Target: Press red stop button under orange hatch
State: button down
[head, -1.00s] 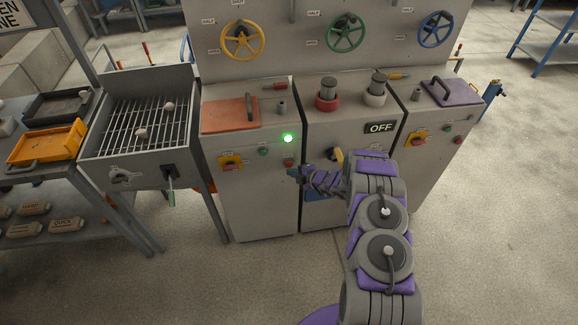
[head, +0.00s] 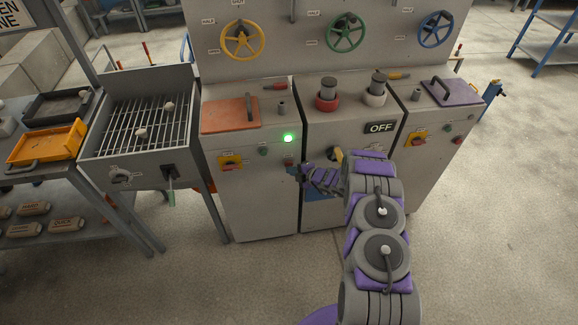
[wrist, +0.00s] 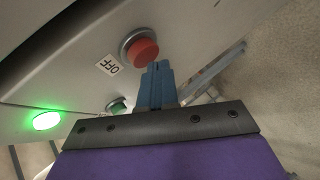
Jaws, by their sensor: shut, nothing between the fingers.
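The orange hatch (head: 230,115) lies closed on the top of the left cabinet, with a dark handle. Below it on the cabinet's front is the red button (head: 289,162), partly covered by my gripper (head: 295,170). In the wrist view the red button (wrist: 145,52) stands out from a dark ring beside an OFF label (wrist: 108,65). My gripper (wrist: 157,70) shows there with its blue fingers shut and empty. The fingertips overlap the button's lower edge in the picture. I cannot tell whether they touch it.
A lit green lamp (head: 288,138), a dark green button (head: 263,151) and a yellow-backed red switch (head: 231,162) are on the same front. The middle cabinet (head: 325,130) stands close on the right. A grill (head: 140,118) stands on the left. The floor in front is clear.

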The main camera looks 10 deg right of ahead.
jog(key=shift+w, duration=0.5)
dwell(0.3)
jog(key=shift+s, duration=0.9)
jog(key=shift+s, duration=0.1)
jog(key=shift+s+p, duration=0.35)
jog(key=shift+s, duration=2.1)
